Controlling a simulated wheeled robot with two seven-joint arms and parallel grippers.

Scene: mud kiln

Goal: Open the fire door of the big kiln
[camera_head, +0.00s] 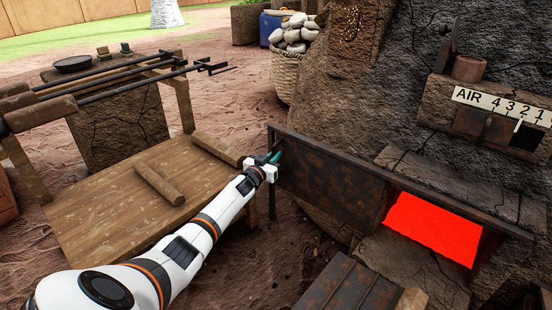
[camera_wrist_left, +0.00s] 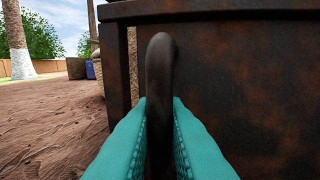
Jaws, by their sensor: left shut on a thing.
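The fire door (camera_head: 330,188) of the big kiln (camera_head: 345,95) is a dark, rusty metal plate under a long rail (camera_head: 440,203). It stands to the left of the glowing red fire opening (camera_head: 435,230), much of which is uncovered. My left gripper (camera_head: 272,163) is at the door's left end. In the left wrist view its teal fingers (camera_wrist_left: 160,135) are shut on a dark curved handle (camera_wrist_left: 159,70) in front of the rusty plate (camera_wrist_left: 245,90). The lower part of the handle is hidden between the fingers. My right gripper is not in view.
A basket of stones (camera_head: 287,70) stands behind the door. A dark slatted lid (camera_head: 345,290) is in front.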

